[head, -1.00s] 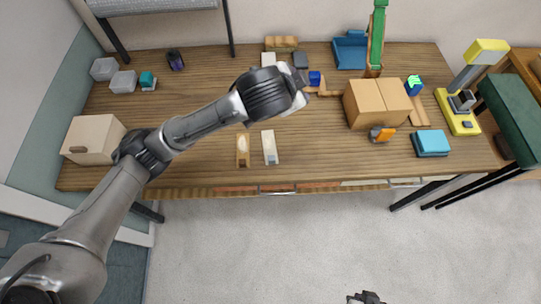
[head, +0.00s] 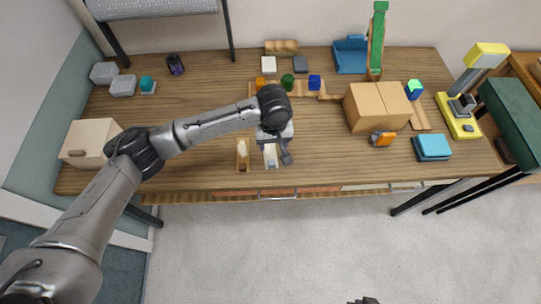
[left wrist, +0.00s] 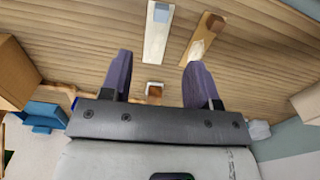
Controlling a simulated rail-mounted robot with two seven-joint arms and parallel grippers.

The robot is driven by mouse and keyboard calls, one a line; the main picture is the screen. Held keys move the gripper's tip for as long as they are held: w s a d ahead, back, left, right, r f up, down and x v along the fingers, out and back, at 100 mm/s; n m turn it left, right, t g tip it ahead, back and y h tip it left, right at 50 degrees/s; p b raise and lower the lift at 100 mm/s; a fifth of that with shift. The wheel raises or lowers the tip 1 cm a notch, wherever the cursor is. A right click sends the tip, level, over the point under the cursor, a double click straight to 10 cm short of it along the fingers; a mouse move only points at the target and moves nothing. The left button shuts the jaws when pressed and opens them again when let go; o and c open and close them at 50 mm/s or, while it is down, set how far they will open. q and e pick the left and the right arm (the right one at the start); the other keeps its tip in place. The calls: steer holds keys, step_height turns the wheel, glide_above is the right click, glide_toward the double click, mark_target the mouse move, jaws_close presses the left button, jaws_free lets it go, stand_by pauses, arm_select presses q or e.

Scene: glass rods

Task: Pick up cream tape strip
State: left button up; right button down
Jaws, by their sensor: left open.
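A long pale cream strip (head: 270,158) lies near the table's front edge, with a grey-blue block at its end. It also shows in the left wrist view (left wrist: 157,36). Beside it is a wooden strip (head: 242,160) with a crumpled whitish piece (left wrist: 197,49) on it. I cannot tell for sure which is the tape strip. My left gripper (head: 280,151) is open and empty over the cream strip, partly hiding it. Its two fingers (left wrist: 157,62) are apart, with both strips beyond them in the wrist view. A dark sliver (head: 363,301) at the bottom edge may be my right gripper.
Orange, green and blue pieces (head: 314,82) stand in a row behind the arm. A cardboard box (head: 377,107), an orange-grey item (head: 382,139) and a teal block (head: 432,147) are on the right. A cream box (head: 88,142) is at left. Table between strips and cardboard box is clear.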

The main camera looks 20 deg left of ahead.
mark_target(272, 164)
arm_select(q)
step_height(272, 164, down, 14)
steer(key=shift+s+a+r, duration=0.1)
steer(key=shift+s+r, duration=0.05)
steer(key=shift+r, duration=0.1)
stand_by(0.6)
steer(key=shift+c, duration=0.3)
steer(key=c, duration=0.9)
steer(key=shift+r, duration=0.15)
